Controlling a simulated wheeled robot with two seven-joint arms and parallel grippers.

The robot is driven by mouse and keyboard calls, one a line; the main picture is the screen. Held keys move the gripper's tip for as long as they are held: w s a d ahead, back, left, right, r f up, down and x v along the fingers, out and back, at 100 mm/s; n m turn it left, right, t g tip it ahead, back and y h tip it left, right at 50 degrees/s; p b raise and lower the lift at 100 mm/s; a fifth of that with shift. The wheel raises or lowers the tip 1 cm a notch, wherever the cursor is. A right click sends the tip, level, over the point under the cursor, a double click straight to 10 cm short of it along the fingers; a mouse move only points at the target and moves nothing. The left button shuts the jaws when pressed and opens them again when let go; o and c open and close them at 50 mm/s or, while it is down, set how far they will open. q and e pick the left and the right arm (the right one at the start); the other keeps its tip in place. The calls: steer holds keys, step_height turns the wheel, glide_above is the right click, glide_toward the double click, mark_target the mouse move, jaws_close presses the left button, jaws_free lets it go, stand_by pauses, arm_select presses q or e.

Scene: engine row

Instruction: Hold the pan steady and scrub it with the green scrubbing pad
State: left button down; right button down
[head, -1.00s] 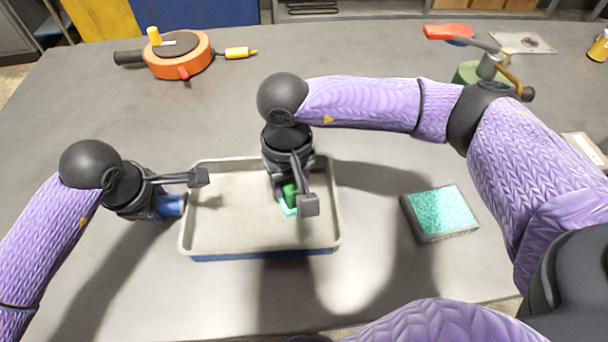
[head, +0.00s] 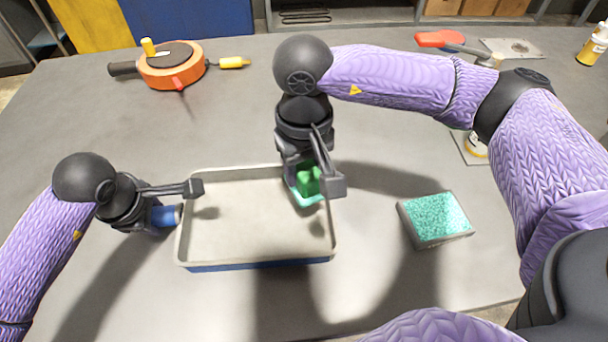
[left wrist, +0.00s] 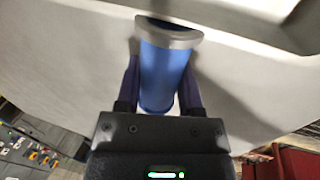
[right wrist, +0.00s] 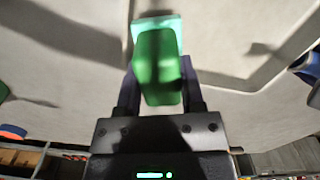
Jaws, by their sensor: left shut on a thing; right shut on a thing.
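The pan (head: 245,220) is a shallow rectangular tray, pale inside with a blue lower edge, on the grey table. My left gripper (head: 172,213) is shut on the pan's blue handle (head: 163,216) at its left end; the handle also shows between the fingers in the left wrist view (left wrist: 165,75). My right gripper (head: 315,182) is shut on the green scrubbing pad (head: 308,181), which has a green grip and a teal face. The pad is at the pan's far right inside; in the right wrist view (right wrist: 158,65) it sits between the fingers. Whether it touches the floor, I cannot tell.
A grey block with a speckled teal top (head: 437,217) lies right of the pan. An orange round device (head: 172,65) stands at the back left. A red-handled tool (head: 440,40) and a yellow bottle (head: 592,45) are at the back right.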

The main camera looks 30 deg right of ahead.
steer(key=shift+r, duration=1.3)
arm_select(q)
steer(key=shift+c, duration=0.7)
jaws_free()
